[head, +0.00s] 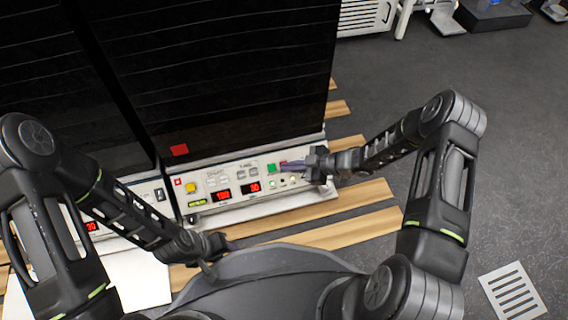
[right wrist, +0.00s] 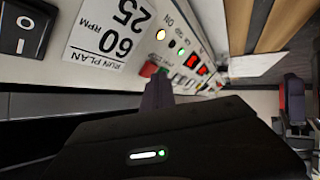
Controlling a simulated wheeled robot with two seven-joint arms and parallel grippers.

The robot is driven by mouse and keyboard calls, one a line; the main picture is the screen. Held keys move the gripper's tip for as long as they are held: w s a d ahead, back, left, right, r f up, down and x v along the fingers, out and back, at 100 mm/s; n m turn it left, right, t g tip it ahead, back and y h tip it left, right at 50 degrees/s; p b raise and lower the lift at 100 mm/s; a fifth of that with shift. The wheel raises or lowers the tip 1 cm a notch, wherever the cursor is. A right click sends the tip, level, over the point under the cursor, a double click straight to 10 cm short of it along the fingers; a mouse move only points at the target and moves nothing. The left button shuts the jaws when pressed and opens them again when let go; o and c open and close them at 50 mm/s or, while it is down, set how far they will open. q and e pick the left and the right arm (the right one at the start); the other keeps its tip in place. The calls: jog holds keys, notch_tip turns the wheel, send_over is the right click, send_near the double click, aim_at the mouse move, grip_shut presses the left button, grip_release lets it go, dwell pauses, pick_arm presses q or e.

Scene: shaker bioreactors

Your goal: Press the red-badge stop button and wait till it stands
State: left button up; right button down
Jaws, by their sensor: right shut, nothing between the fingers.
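The shaker with the red badge (head: 179,150) on its dark front has a pale control panel (head: 205,209) along its base. Near the panel's right end is a green button (head: 271,168). A red button (right wrist: 148,69) shows beside the green one (right wrist: 164,71) in the right wrist view. My right gripper (head: 284,167) is shut and empty, its tips at the red button and partly covering it. Whether they touch it cannot be told. Red digits light on the panel's displays (head: 222,196). My left gripper (head: 207,268) is low at the front, away from the panel; its jaws are unclear.
A second dark shaker (head: 55,110) stands close on the left, with its own red display (head: 91,227). A yellow button (head: 190,187) is at the panel's left. A run plan label (right wrist: 108,30) and black rocker switch (right wrist: 25,30) are near my right gripper.

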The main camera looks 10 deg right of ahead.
jog(key=shift+s+r, duration=0.3)
jog(key=s+r+p, duration=0.1)
jog(key=s+p, duration=0.1)
jog(key=s+r+p, duration=0.1)
jog(key=r+p, duration=0.1)
jog(key=shift+s+d+r, duration=0.15)
jog(key=shift+s, duration=0.2)
dwell(0.9)
